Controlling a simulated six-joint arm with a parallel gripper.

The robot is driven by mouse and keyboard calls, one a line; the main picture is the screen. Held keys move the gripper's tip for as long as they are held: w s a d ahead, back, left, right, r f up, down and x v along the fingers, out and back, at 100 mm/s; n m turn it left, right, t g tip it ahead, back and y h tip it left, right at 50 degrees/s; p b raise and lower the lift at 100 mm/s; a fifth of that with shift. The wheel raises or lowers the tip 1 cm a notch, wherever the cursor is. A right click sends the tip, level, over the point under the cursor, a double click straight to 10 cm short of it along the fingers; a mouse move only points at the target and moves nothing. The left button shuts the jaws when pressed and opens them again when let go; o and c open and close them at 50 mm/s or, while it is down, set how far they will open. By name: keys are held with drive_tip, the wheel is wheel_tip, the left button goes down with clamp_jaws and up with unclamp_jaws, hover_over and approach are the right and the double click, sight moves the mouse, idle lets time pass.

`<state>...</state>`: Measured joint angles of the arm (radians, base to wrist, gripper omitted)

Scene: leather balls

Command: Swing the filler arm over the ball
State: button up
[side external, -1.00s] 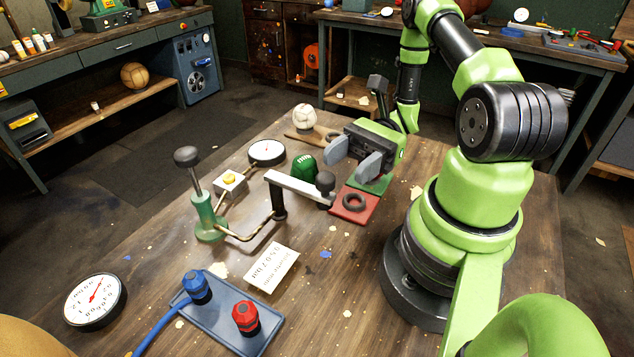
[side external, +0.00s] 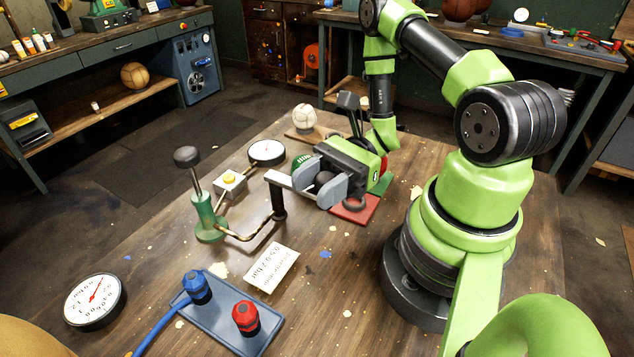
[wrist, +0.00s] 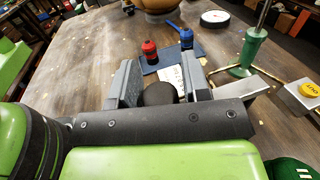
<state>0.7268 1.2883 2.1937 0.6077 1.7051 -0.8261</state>
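The filler arm (side external: 287,183) is a pale bar on a black post, with a dark knob (side external: 323,179) at its free end. My gripper (side external: 320,190) is open, with its grey fingers on either side of the knob. In the wrist view the knob (wrist: 160,93) sits between the fingers, with no clear contact. A white ball (side external: 304,117) rests on a wooden piece behind my gripper. A green dome or ball (wrist: 292,170) shows at the lower right of the wrist view; my gripper mostly hides it in the side view.
A yellow-button box (side external: 230,184), a gauge (side external: 267,152), a red mat (side external: 355,210) and a blue tray (side external: 235,325) with red and blue fittings lie around. The front middle holds a paper card (side external: 272,267).

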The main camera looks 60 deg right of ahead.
clamp_jaws()
drive_tip(key=shift+d+n+g+y, duration=0.15)
drive_tip(key=shift+d+n+g, duration=0.5)
drive_tip(key=shift+g, duration=0.4)
drive_tip(key=shift+d+n+g+y, duration=0.15)
drive_tip(key=shift+d+n+g, duration=0.3)
drive_tip(key=shift+n+g, duration=0.45)
drive_tip(key=d+n+g, duration=0.1)
drive_tip(key=g, duration=0.1)
drive_tip(key=d+n+g+h, duration=0.1)
drive_tip(key=n+g, duration=0.1)
drive_tip(key=g, duration=0.1)
drive_tip(key=w+d+n+g, duration=0.1)
drive_tip(key=d+n+g, duration=0.1)
drive_tip(key=g, duration=0.1)
drive_tip(key=shift+f+h, duration=0.1)
drive_tip(key=shift+h, duration=0.2)
drive_tip(key=shift+w+d+n+g+h, duration=0.35)
drive_tip(key=shift+n+g+h, duration=0.2)
drive_tip(key=shift+g, duration=0.35)
drive_tip(key=shift+w+d+n+g+h, duration=0.2)
drive_tip(key=shift+d+n+g+h, duration=0.35)
drive_tip(key=shift+g, duration=0.3)
drive_tip(key=shift+a, duration=0.1)
